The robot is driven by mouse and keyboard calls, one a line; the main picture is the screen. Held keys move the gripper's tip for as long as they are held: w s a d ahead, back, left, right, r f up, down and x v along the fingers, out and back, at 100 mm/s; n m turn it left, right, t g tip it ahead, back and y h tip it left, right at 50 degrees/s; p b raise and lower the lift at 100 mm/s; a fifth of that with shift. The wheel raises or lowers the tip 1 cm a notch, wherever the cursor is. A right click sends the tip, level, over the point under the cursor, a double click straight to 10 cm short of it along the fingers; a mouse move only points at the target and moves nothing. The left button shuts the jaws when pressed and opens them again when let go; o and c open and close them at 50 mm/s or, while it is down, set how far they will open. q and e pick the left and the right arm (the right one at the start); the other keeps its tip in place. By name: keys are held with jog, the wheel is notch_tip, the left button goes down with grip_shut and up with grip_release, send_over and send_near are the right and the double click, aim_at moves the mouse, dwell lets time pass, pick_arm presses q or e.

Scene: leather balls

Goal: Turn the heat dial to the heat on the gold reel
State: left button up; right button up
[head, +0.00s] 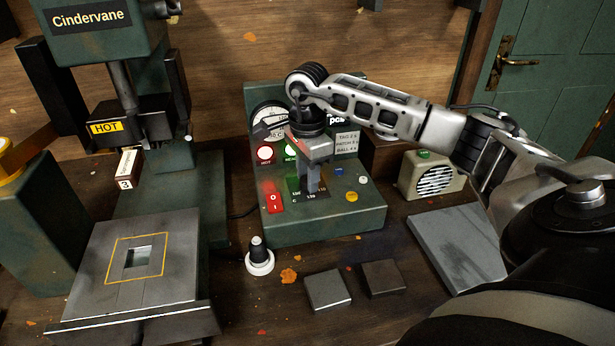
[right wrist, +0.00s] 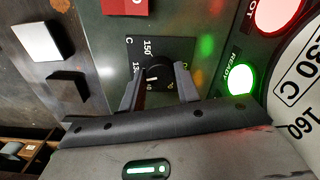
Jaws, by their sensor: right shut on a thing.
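The heat dial (right wrist: 157,70) is a small black knob on a dark plate with white numbers, 150 among them, in the right wrist view. My right gripper (right wrist: 158,88) has its fingers on either side of it and is shut on it. In the head view my right gripper (head: 313,183) points down at the sloping panel of the green control box (head: 330,228) and hides most of the dial. A gold reel (head: 8,160) is cut off at the left edge; no heat can be read on it. My left gripper is not in view.
A round gauge (head: 268,118), a red HOT lamp (head: 265,153), a lit green READY lamp (right wrist: 242,79) and a red switch (head: 273,198) surround the dial. The press (head: 105,40) stands at left. A white-based stamp (head: 259,260) and two metal blocks (head: 328,290) lie in front.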

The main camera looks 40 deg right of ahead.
jog(key=n+b, duration=0.1)
jog(key=n, duration=0.2)
jog(key=shift+n, duration=0.4)
jog(key=n+b, duration=0.1)
jog(key=n, duration=0.2)
jog(key=shift+n, duration=0.3)
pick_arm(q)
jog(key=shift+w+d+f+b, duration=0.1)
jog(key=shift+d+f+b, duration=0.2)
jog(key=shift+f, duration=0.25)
pick_arm(e)
jog(key=shift+n, duration=0.6)
jog(key=shift+r, duration=0.1)
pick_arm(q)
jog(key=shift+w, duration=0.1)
pick_arm(e)
jog(key=o, duration=1)
pick_arm(q)
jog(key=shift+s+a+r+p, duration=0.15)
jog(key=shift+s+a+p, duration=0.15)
jog(key=shift+p, duration=0.5)
pick_arm(e)
notch_tip(320, 180, up, 16)
jog(key=shift+f, duration=0.1)
